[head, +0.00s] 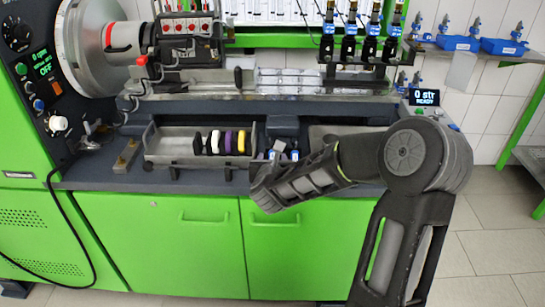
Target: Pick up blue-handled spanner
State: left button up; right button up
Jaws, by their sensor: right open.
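My right arm comes in from the right, and its gripper (264,176) is at the front edge of the bench, just right of the tray with the coloured discs. The gripper is open, but its fingers are small and partly hidden by my wrist. Small blue and white items (280,152) show just behind the gripper. I cannot tell whether one of them is the blue-handled spanner, and no spanner shows clearly elsewhere. My left gripper is not in view.
A grey tray (160,147) holds white, black, purple and yellow discs (228,142). The green bench cabinet (200,240) stands below the worktop. A control panel (35,65) is at left, a small display (425,97) at right. Blue parts (461,43) sit on the wall shelf.

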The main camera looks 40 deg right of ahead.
jog(key=shift+c, duration=0.2)
grip_shut()
dwell(0.4)
dwell(0.9)
